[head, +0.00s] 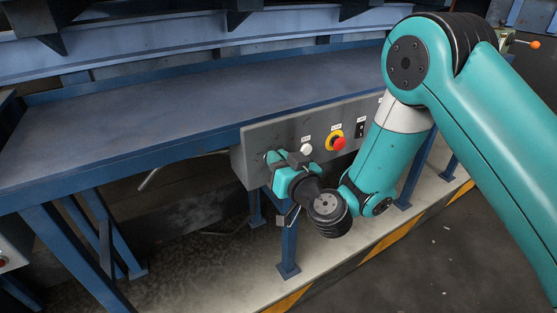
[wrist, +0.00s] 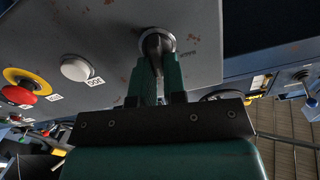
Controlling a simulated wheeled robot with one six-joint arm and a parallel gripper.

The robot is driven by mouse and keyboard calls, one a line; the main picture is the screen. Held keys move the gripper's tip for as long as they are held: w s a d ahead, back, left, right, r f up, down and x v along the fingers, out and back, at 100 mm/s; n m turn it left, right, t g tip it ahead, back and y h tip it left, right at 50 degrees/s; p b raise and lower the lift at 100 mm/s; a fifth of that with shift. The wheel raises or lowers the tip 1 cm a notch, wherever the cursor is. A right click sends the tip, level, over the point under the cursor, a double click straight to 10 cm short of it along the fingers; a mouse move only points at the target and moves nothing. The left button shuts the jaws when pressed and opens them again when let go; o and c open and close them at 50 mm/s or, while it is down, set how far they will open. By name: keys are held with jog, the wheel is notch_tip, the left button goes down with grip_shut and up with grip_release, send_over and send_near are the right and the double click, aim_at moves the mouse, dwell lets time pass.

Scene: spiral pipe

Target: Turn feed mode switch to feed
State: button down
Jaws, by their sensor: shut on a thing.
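The feed mode switch (wrist: 157,41) is a dark knob in a round metal collar on the grey control panel (wrist: 120,30). It shows in the wrist view at the top centre. My gripper (wrist: 157,68) is shut on the knob, with its two green fingers on either side of it. In the head view my gripper (head: 271,158) is against the left end of the panel (head: 254,134) and hides most of the switch. No label for this switch is readable.
A white push button (head: 306,149) and a red emergency stop (head: 339,143) on a yellow ring sit to the right on the panel. A black rocker switch (head: 360,129) is further right. The blue bench (head: 120,125) stands above and behind. Blue legs (head: 289,240) stand below.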

jog(key=shift+w+d+f+m+b, duration=0.1)
jog(key=shift+m+b, duration=0.1)
jog(key=shift+m, duration=1.1)
jog(key=shift+w+d+r+m+b, duration=0.1)
jog(key=shift+m+b, duration=0.05)
jog(key=shift+m, duration=1.15)
jog(key=shift+w+d+f+m+b, duration=0.1)
jog(key=shift+m+b, duration=0.1)
jog(key=shift+m, duration=1.1)
jog(key=c, duration=1.2)
grip_release()
jog(key=shift+a, duration=0.1)
